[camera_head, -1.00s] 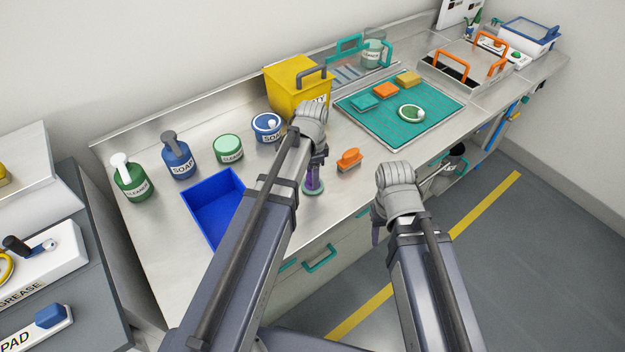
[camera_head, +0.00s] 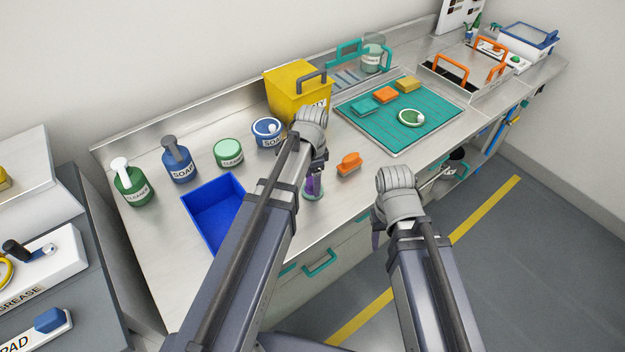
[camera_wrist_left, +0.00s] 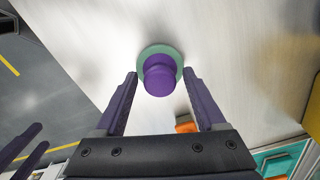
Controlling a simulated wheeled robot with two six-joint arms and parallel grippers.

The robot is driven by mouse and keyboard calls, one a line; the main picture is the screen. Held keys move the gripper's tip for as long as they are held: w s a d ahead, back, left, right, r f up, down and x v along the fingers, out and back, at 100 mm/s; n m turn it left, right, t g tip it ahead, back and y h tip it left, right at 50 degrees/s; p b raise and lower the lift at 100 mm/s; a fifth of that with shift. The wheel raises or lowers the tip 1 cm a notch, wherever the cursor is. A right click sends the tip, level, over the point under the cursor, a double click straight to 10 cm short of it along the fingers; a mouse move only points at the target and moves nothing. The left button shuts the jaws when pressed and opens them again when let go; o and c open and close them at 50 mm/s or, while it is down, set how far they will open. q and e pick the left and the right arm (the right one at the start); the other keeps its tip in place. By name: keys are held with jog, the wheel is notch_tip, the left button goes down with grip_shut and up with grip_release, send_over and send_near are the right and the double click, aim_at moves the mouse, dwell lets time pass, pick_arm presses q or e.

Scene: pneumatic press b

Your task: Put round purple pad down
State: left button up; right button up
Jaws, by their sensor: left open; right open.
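The round purple pad (camera_wrist_left: 160,78) has a purple knob on a pale green round base. In the left wrist view it sits on the steel counter, just beyond and between the fingertips of my left gripper (camera_wrist_left: 160,78). The left fingers are open, with a gap on each side of the knob. In the head view the pad (camera_head: 313,191) stands near the counter's front edge, partly hidden by my left gripper (camera_head: 314,180). My right gripper (camera_head: 377,228) hangs in front of the counter, away from the pad; its fingers are mostly hidden.
A blue open bin (camera_head: 213,212) stands left of my left arm. An orange brush (camera_head: 348,163) lies right of the pad. A teal mat (camera_head: 372,126) with sponges and a green round pad (camera_head: 411,117) lies further right. A yellow bin (camera_head: 293,90) stands behind.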

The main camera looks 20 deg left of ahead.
pick_arm(q)
notch_tip(320, 180, up, 12)
jog(key=p, duration=1.2)
jog(key=s+d+n+y, duration=0.1)
jog(key=s+d+n, duration=0.6)
jog(key=s+d, duration=0.3)
jog(key=s, duration=0.4)
jog(key=shift+s+d, duration=0.15)
jog(key=shift+d, duration=0.1)
pick_arm(e)
notch_tip(320, 180, up, 12)
pick_arm(q)
jog(key=shift+r, duration=0.1)
